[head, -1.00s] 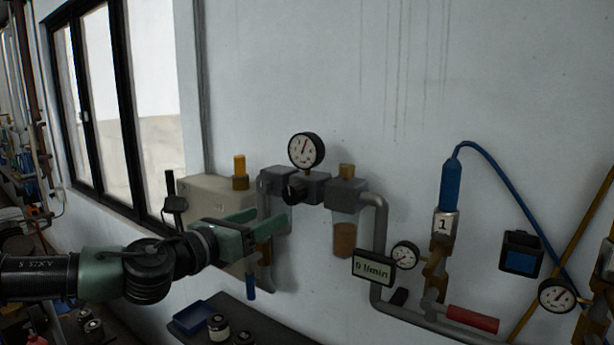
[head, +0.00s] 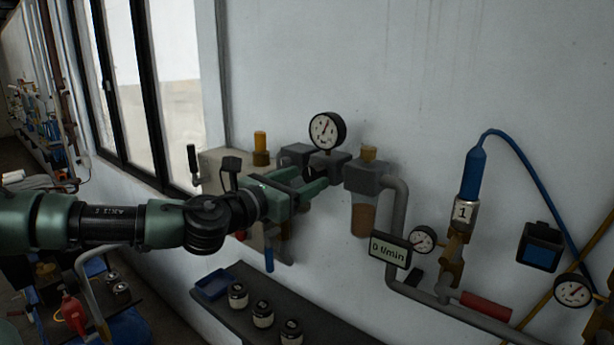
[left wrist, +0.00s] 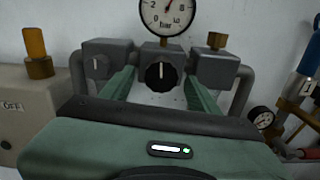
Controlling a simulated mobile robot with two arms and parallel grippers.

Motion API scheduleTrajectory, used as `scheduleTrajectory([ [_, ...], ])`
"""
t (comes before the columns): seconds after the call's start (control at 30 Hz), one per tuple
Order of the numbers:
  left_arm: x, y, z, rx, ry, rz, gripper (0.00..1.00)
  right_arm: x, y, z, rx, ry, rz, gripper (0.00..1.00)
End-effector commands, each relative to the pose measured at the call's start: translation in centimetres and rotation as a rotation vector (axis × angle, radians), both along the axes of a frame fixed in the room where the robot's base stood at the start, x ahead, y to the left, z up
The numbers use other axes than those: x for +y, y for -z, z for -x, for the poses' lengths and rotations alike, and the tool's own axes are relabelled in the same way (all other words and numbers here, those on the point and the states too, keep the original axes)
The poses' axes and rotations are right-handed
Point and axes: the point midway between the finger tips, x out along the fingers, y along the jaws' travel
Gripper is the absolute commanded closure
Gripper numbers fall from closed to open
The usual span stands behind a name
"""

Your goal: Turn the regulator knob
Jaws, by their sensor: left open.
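The regulator knob (left wrist: 160,76) is black and round with a white pointer mark that stands about upright. It sits on the front of a grey regulator block under a round pressure gauge (head: 327,131), which also shows in the left wrist view (left wrist: 168,14). My left gripper (head: 318,180) is open in front of the block. In the left wrist view its green fingers (left wrist: 160,88) stand to the left and right of the knob, with a gap on each side. In the head view the fingers hide most of the knob. My right gripper is in neither view.
A grey block with a brass top and brown bowl (head: 365,215) hangs right of the regulator. A pipe (head: 399,215) runs down past a flow display (head: 390,250). A beige box (left wrist: 25,100) is at left. A shelf (head: 330,315) with several small jars lies below.

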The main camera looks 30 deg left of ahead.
Motion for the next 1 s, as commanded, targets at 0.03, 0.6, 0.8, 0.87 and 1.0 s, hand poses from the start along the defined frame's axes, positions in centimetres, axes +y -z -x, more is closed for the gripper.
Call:
scheduleTrajectory([
  [0.03, -0.01, 0.18, -0.32, 0.004, 0.000, -0.001, 0.39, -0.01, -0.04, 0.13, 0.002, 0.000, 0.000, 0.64],
  [0.6, -0.23, 0.01, -1.31, -0.001, 0.002, 0.002, 0.39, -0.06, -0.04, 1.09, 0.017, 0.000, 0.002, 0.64],
  [0.8, -0.23, 0.03, -1.30, -0.001, 0.002, 0.002, 0.89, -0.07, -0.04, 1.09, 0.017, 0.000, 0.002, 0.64],
  [0.87, -0.23, 0.03, -1.30, -0.001, 0.002, 0.002, 1.00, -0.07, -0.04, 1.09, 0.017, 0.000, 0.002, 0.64],
  [1.0, -0.23, 0.06, -1.30, 0.000, 0.002, 0.007, 1.00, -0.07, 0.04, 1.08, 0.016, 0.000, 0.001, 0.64],
])
